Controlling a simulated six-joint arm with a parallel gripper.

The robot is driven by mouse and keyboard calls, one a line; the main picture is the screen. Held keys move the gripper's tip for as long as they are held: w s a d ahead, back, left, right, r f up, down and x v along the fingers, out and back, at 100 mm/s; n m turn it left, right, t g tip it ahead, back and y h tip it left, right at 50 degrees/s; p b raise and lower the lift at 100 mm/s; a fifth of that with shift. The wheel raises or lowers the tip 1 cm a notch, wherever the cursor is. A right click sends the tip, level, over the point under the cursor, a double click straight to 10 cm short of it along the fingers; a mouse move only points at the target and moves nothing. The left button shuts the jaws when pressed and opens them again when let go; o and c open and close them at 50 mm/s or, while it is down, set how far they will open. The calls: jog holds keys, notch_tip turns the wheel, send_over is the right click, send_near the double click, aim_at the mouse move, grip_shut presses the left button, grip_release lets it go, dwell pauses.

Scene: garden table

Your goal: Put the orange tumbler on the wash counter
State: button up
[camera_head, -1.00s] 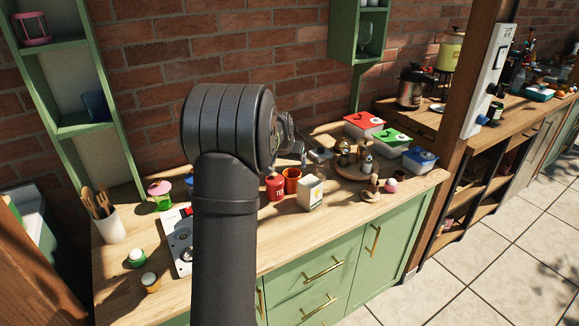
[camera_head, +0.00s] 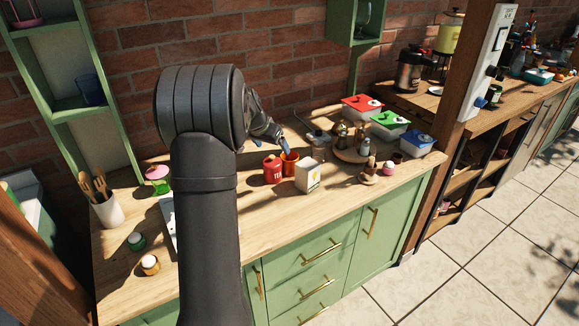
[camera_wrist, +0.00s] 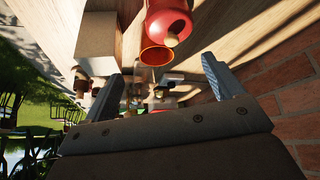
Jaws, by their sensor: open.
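The orange tumbler (camera_head: 290,164) stands on the wooden counter (camera_head: 252,226), beside the red tea canister (camera_head: 272,172) and behind a white carton (camera_head: 308,176). My gripper (camera_head: 284,146) is just above and behind the tumbler, partly hidden by my arm. In the wrist view my gripper (camera_wrist: 163,68) is open, its fingers spread to either side of the tumbler's open rim (camera_wrist: 155,56). The fingers hold nothing. I cannot tell whether they touch the tumbler. No wash counter can be made out for certain.
The red canister (camera_wrist: 168,24) and white carton (camera_wrist: 97,46) crowd the tumbler. A round board (camera_head: 352,155) with several jars and lidded boxes (camera_head: 390,124) stand to the right. A utensil pot (camera_head: 107,211) stands left. The counter's front strip is mostly clear.

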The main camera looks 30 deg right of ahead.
jog(key=w+a+r+m+g+h, duration=0.3)
jog(key=a+m+h, duration=0.1)
jog(key=a+m, duration=0.15)
jog(key=shift+m, duration=0.35)
jog(key=x, duration=1.2)
jog(key=shift+w+d, duration=0.15)
jog(key=shift+d, duration=0.05)
jog(key=shift+x, duration=2.65)
jog(key=shift+d+r, duration=0.1)
jog(key=shift+r, duration=0.05)
jog(key=c, duration=1.5)
jog(key=shift+o, duration=0.2)
notch_tip(320, 180, up, 9)
jog(key=w+a+r+n+t, duration=0.2)
jog(key=w+a+n+t, duration=0.15)
jog(key=a, duration=0.55)
jog(key=w+a+f+n+t+y, duration=0.2)
jog(key=a+n, duration=0.2)
jog(key=a, duration=1)
jog(key=s+a+f+n+t+y, duration=0.1)
jog(key=s+a+f+n+y, duration=0.1)
jog(key=a, duration=1)
jog(key=s+a+f+n+t+y, duration=0.2)
jog(key=s+a+n, duration=0.3)
jog(key=a, duration=0.7)
jog(key=shift+s+f+y, duration=0.3)
jog(key=shift+s+f, duration=0.3)
jog(key=shift+s, duration=0.4)
